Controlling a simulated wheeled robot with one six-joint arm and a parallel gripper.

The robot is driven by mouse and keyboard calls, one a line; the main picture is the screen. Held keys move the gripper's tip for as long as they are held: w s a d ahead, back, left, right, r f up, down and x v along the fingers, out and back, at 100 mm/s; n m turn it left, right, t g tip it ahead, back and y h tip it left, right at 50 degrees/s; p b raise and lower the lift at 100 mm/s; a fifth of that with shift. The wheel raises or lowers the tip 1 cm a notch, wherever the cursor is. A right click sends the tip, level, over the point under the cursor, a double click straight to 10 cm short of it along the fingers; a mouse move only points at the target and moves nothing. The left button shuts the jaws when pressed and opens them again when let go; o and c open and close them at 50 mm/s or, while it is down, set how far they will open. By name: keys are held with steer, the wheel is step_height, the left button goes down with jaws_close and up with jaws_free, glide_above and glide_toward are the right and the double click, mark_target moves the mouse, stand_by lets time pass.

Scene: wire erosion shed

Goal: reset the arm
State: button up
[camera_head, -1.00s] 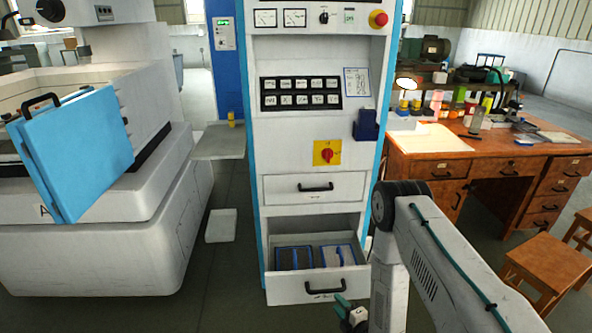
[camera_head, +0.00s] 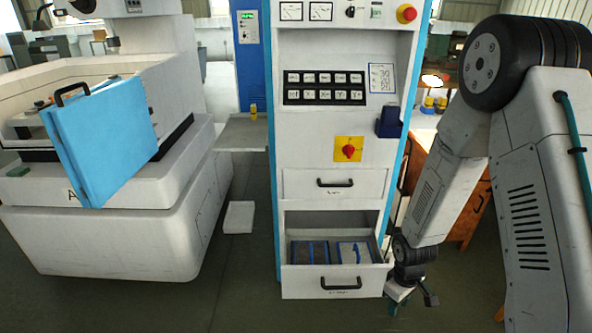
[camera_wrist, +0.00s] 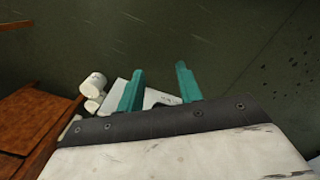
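My arm fills the right side of the head view, its upper links and black joint large and close. My gripper (camera_head: 412,297) hangs low at the arm's end, by the right front corner of the open lower drawer (camera_head: 300,283). In the wrist view my gripper (camera_wrist: 158,88) shows two teal fingers set apart with nothing between them. Beyond the fingers are dark floor and part of a white surface. In the head view the fingers are small and partly hidden by the wrist.
A machine with an open blue door (camera_head: 100,143) stands left. A wooden desk (camera_head: 463,226) is behind my arm. Floor left of the cabinet is mostly clear.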

steer(key=s+r+m, duration=0.2)
steer(key=s+r, duration=0.5)
steer(key=r, duration=0.6)
steer(key=s+r+m+t, duration=0.1)
steer(key=s+r+m, duration=0.1)
steer(key=s+r, duration=0.5)
steer(key=s+a+r+m, duration=0.1)
steer(key=s+r+m, duration=0.2)
steer(key=r, duration=1.6)
steer(key=shift+s+r+t, duration=0.25)
steer(key=shift+s+t, duration=0.15)
steer(key=shift+s, duration=1.95)
